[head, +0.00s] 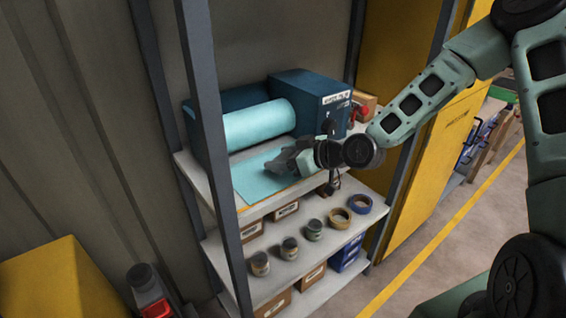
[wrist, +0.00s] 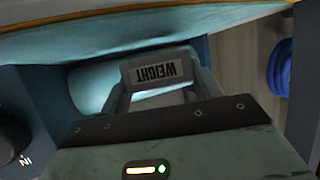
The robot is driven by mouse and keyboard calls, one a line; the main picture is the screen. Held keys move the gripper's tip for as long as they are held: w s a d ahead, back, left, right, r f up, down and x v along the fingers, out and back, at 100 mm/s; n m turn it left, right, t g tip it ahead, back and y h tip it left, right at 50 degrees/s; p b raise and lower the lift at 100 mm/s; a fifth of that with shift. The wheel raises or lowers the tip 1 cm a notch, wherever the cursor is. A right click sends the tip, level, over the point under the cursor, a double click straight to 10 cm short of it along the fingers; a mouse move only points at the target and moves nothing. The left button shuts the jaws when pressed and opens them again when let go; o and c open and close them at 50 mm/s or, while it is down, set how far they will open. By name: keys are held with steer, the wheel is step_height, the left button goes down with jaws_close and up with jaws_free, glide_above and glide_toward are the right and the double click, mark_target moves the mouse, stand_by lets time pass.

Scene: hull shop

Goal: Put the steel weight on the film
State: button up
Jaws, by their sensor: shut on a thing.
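The steel weight (wrist: 157,72) is a grey block with a white label reading WEIGHT, upside down in the wrist view. My gripper (wrist: 155,88) is shut on it, one finger on each side. In the head view my gripper (head: 290,160) is at the upper shelf, over or beside the right part of the film (head: 256,182). The film is a light teal sheet lying flat in front of its roll (head: 258,124). I cannot clearly tell the weight from the dark fingers in the head view, nor whether it touches the film.
A grey rack post (head: 212,140) rises at the shelf's front left. The lower shelf (head: 282,262) holds several cans, tape rolls (head: 339,217) and small boxes. A yellow cabinet (head: 440,150) stands to the right.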

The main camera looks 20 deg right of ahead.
steer(key=shift+f, duration=0.95)
steer(key=shift+f, duration=0.2)
steer(key=o, duration=1.4)
